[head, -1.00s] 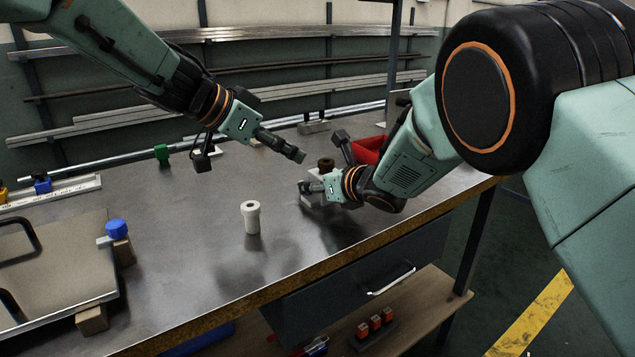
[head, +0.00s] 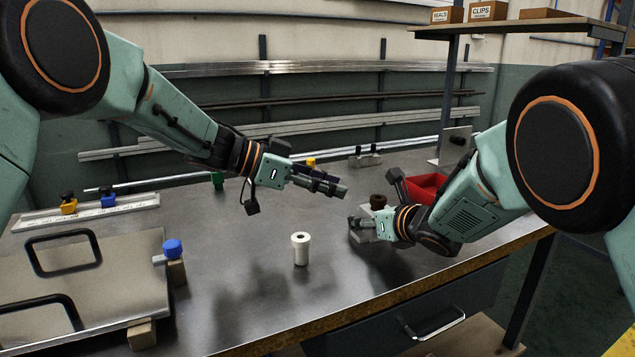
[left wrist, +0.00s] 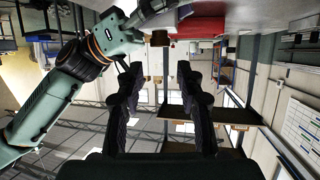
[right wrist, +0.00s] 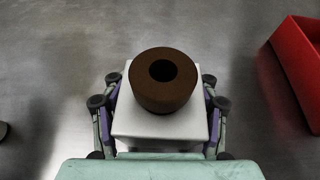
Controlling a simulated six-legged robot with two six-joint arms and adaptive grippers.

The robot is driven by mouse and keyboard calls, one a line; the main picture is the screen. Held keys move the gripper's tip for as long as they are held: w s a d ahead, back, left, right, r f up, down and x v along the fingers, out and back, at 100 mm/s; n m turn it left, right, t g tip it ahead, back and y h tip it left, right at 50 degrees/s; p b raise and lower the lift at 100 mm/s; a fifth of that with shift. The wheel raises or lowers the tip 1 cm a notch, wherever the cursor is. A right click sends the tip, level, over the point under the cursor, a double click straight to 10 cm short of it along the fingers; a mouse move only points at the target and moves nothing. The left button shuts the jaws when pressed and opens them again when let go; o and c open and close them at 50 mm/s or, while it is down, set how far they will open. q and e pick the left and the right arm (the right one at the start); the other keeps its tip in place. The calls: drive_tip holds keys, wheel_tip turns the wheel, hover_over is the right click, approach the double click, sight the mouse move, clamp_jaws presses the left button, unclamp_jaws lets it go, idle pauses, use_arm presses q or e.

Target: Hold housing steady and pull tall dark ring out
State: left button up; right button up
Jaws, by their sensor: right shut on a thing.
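The housing (right wrist: 160,124) is a pale grey-white block on the metal bench. The tall dark ring (right wrist: 163,80) is brown with a round hole and sits upright at the top of the housing; it also shows in the head view (head: 378,201). My right gripper (head: 360,223) is shut on the housing, with a finger on each side in the right wrist view. My left gripper (head: 335,188) is open and empty, in the air to the left of the ring and apart from it. In the left wrist view its two fingers (left wrist: 160,92) stand wide apart.
A red bin (head: 426,188) stands just right of the housing, behind my right arm. A white cylinder (head: 301,249) stands alone on the bench, left of the housing. A metal plate with black handles (head: 120,262) lies at the left. The bench between is clear.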

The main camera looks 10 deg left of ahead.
sight(373, 198)
use_arm(q)
drive_tip(key=x, duration=0.9)
drive_tip(key=shift+w+d+f, duration=0.1)
drive_tip(key=shift+d+f, duration=0.1)
drive_tip(key=shift+f, duration=0.05)
clamp_jaws()
idle(0.4)
